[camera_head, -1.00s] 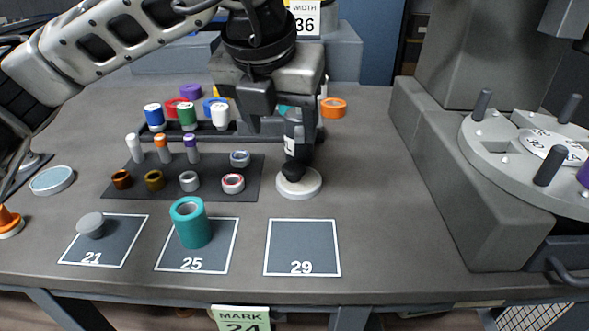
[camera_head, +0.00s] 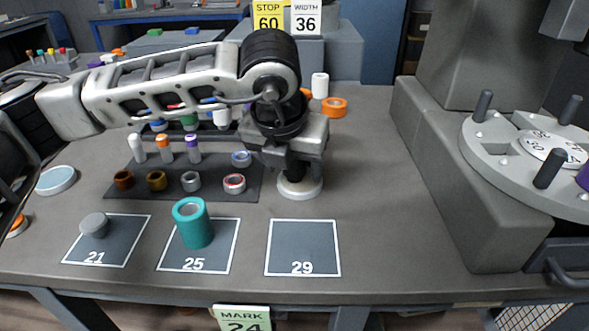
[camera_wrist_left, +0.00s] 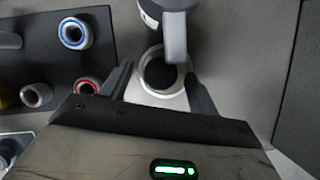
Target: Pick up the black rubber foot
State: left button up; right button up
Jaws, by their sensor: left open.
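The black rubber foot appears to be the dark round piece (camera_wrist_left: 160,74) inside a pale ring-shaped dish (camera_wrist_left: 150,98) in the left wrist view. A grey upright part with a white label (camera_wrist_left: 174,35) stands over its upper edge and hides some of it. In the head view the white round dish (camera_head: 300,190) stands on the bench behind square 29, and my gripper hides most of what is on it. My left gripper (camera_head: 292,167) points down over the dish, open, its dark fingers either side of it. I cannot tell whether they touch anything. My right gripper is out of view.
A dark mat (camera_head: 213,187) with several rings and small bottles lies to the left. Square 29 (camera_head: 302,247) is empty. A grey machine (camera_head: 455,190) stands at the right.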

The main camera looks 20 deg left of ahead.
pick_arm(q)
jog(key=c, duration=1.1)
jog(key=shift+o, duration=0.2)
jog(key=shift+r, duration=0.2)
